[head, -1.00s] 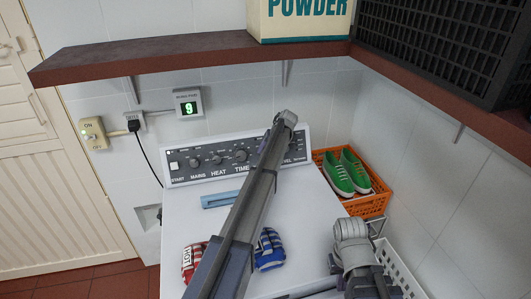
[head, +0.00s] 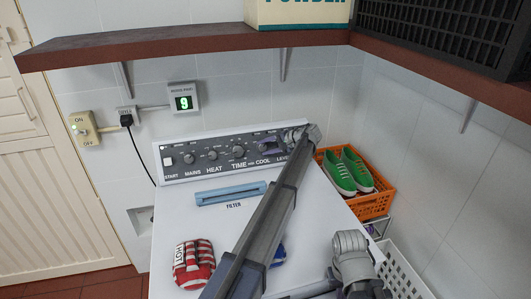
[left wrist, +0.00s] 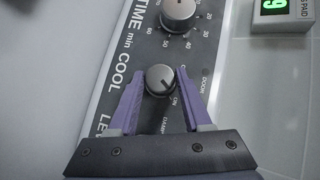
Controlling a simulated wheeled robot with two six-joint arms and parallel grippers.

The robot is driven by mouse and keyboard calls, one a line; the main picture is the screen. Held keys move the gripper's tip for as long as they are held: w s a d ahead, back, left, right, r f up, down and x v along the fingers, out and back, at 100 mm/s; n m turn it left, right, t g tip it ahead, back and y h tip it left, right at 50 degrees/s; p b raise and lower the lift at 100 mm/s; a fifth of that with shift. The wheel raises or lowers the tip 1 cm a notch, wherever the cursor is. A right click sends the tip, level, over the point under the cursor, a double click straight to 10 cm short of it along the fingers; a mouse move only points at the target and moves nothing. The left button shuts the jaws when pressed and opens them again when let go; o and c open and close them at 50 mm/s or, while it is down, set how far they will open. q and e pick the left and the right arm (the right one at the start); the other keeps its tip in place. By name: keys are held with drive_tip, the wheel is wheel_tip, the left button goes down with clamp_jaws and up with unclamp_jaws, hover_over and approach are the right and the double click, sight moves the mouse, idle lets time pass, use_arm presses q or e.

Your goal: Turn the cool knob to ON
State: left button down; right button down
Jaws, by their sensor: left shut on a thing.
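The cool knob (left wrist: 160,80) is a round silver knob on the dark control panel. In the left wrist view it sits between the two purple fingers of my left gripper (left wrist: 158,84), with the COOL label beside it and small words, including ON, around its dial. A dark mark on its face points to the lower right, toward ON. My left gripper (head: 271,145) is shut on the knob. In the head view, the fingers and my arm hide the knob.
The panel (head: 172,177) also carries a start switch and several other knobs. A blue filter strip (head: 230,194) and a red HOT bundle (head: 193,265) lie on the white top. Green shoes (head: 350,172) stand in an orange crate (head: 373,207). A shelf (head: 180,46) overhangs the panel.

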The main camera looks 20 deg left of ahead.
use_arm(q)
drive_tip(key=shift+s+d+f+m+y+b, duration=0.1)
drive_tip(key=shift+f+m+y+b, duration=0.05)
drive_tip(key=shift+m+y+b, duration=0.35)
idle(0.3)
drive_tip(key=shift+c, duration=1.7)
unclamp_jaws()
drive_tip(key=p+v, duration=0.3)
drive_tip(key=v, duration=0.4)
drive_tip(key=shift+d+r, duration=0.25)
drive_tip(key=shift+s, duration=0.1)
